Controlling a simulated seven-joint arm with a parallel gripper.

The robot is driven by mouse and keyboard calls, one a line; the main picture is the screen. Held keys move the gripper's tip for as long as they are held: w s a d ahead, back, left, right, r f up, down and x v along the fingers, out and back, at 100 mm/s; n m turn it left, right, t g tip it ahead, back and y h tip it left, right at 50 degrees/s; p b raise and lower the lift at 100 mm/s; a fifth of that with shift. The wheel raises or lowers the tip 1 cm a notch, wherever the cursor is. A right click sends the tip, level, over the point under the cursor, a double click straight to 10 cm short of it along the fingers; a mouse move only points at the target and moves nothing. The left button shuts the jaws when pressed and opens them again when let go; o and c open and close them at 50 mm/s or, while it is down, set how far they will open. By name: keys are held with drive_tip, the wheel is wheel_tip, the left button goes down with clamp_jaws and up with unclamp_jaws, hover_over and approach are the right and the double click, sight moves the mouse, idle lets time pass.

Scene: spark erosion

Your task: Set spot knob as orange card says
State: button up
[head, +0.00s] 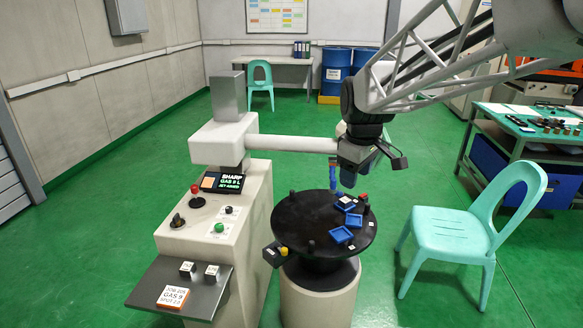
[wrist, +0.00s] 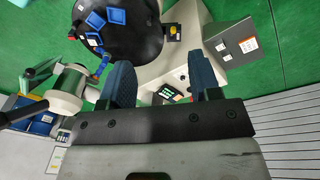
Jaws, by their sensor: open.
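The orange-edged card (head: 173,297) lies on the grey sloped shelf at the console's front; it reads GAS 9 and a SPOT line, apparently 2.0. In the wrist view it shows small (wrist: 248,45). A black rotary knob (head: 178,220) sits on the console top. I cannot read which is the spot knob. My gripper (head: 353,175) is open and empty above the round black table, well right of the console; its blue fingers show in the wrist view (wrist: 161,82).
The console display (head: 222,182) reads SHARP, GAS 9 L, JET-ARMED. A red-topped control (head: 196,198) and green button (head: 219,228) are near it. The black table (head: 300,222) holds blue trays (head: 341,235) and dark pegs. A pale horizontal arm (head: 290,144) spans behind. A turquoise chair (head: 455,240) stands right.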

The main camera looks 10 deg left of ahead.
drive_tip(key=w+a+f+n, duration=0.4)
drive_tip(key=w+a+n, duration=0.1)
drive_tip(key=w+a, duration=0.6)
drive_tip(key=n+g, duration=0.2)
drive_tip(key=n, duration=1.1)
hover_over(229, 208)
drive_tip(key=f, duration=2.3)
drive_tip(key=shift+d+f, duration=0.25)
drive_tip(key=shift+d, duration=0.1)
drive_tip(key=shift+w+a+f, duration=0.1)
drive_tip(key=shift+a+f, duration=0.25)
drive_tip(key=shift+a, duration=0.05)
drive_tip(key=shift+f, duration=0.1)
drive_tip(key=shift+f, duration=3.8)
